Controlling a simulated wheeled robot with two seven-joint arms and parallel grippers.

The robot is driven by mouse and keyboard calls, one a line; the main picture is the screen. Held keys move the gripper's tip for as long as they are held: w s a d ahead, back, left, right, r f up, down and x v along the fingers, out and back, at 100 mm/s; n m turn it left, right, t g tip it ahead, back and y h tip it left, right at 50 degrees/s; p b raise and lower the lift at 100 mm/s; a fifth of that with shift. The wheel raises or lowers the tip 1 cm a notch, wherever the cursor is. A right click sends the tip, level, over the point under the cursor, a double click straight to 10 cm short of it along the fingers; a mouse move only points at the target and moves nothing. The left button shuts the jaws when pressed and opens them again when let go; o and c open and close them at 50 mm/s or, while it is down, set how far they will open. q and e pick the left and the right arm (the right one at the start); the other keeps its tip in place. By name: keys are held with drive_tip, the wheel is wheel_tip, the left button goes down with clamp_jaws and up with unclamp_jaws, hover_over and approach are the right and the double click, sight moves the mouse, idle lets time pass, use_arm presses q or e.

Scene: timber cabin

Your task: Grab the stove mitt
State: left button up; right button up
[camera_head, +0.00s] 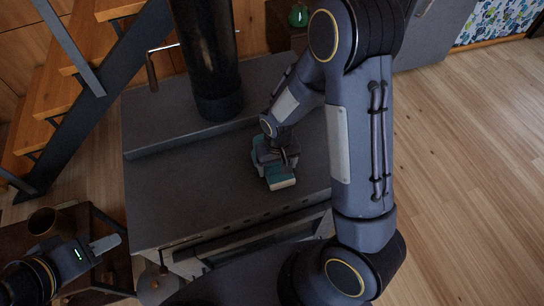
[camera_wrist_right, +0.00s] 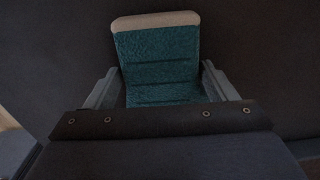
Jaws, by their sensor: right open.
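The stove mitt (camera_head: 277,174) is teal with a pale cuff and lies on the dark flat top of the stove (camera_head: 190,195). In the right wrist view the mitt (camera_wrist_right: 160,60) lies between the two fingers, its pale end pointing away from my gripper. My right gripper (camera_head: 277,158) is over the mitt from above, and its fingers (camera_wrist_right: 160,88) stand apart on either side of it. Part of the mitt is hidden under the gripper body. My left gripper (camera_head: 98,250) is at the lower left, away from the stove top; its finger gap is not clear.
A black stovepipe (camera_head: 208,60) rises from the back of the stove. Wooden stairs (camera_head: 50,90) with a dark metal stringer stand at the left. Open wood floor (camera_head: 460,170) lies to the right.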

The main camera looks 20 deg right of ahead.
drive_tip(key=c, duration=1.1)
drive_tip(key=shift+r, duration=0.1)
